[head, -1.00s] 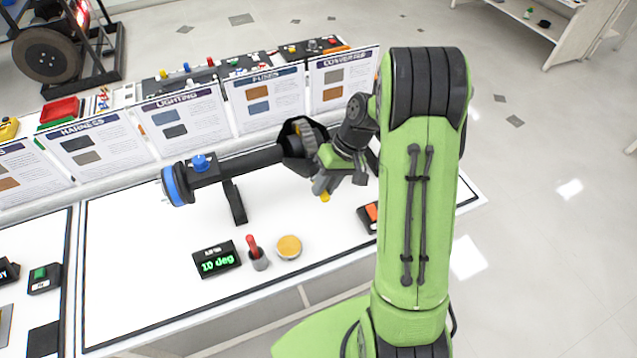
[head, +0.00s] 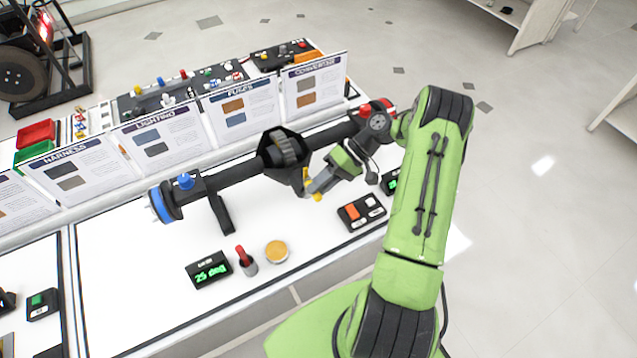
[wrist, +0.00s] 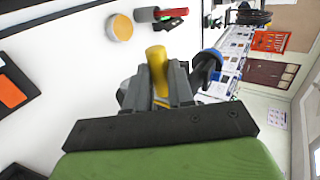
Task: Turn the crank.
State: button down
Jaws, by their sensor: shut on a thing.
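The crank's yellow handle (head: 317,197) shows in the head view just below the open black housing (head: 281,150) of the axle. In the wrist view the yellow handle (wrist: 156,60) stands between the fingers of my gripper (wrist: 160,85). My gripper (head: 313,189) is shut on this handle at the housing's lower right. My fingers hide part of the handle and the crank's arm. The small display (head: 209,270) on the bench reads 25 deg in green.
A red-tipped stick in a grey holder (head: 246,262) and an orange-topped round disc (head: 277,252) stand in front of the axle. A switch box (head: 362,212) is to the right. Sign panels (head: 240,112) line the back. The bench's left front is clear.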

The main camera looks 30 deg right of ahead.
dwell(0.3)
jog(key=c, duration=1)
grip_release()
jog(key=p+v, duration=0.3)
jog(key=v, duration=1.3)
jog(key=shift+f, duration=0.15)
